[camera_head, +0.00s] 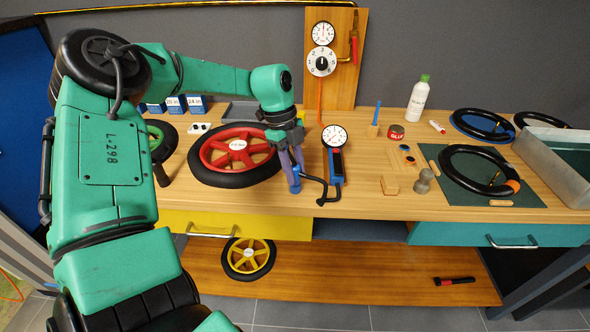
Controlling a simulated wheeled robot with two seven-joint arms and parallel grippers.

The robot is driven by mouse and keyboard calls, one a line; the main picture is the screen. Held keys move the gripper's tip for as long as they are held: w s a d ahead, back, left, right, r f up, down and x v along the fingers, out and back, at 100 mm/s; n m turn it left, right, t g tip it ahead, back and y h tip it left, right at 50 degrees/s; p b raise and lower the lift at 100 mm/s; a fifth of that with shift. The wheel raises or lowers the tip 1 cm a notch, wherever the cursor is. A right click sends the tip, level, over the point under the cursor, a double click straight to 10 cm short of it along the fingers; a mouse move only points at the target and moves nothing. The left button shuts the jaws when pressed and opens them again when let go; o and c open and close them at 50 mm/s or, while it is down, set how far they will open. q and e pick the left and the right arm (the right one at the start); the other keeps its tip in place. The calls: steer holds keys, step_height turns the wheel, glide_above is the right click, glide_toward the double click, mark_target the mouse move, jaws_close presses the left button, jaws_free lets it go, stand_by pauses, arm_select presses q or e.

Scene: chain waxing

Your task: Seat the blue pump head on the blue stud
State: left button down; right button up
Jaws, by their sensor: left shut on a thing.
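My left gripper (292,163) reaches down over the workbench and is shut on a small blue piece, which I take to be the blue pump head (295,184). It is just right of the red wheel, and the fingers hide part of it. A black hose or bar (318,184) shows beside it, close to the blue pump body (336,166) with its round gauge (334,136). A thin blue upright peg, probably the blue stud (377,113), stands on a wooden block (373,131) farther back and right, apart from the gripper. My right gripper is not in view.
The red-rimmed wheel (215,178) lies left of my gripper. A board with gauges (339,85) stands behind. To the right are a red tin (396,132), a white bottle (418,102), a green mat (520,197) with a tyre, and a grey bin (540,160).

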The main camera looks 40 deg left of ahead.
arm_select(q)
steer(key=shift+f, duration=0.15)
steer(key=c, duration=0.5)
jaws_free()
steer(key=b+v, duration=0.1)
steer(key=v, duration=1.3)
steer(key=shift+a+r, duration=0.1)
steer(key=shift+r, duration=0.2)
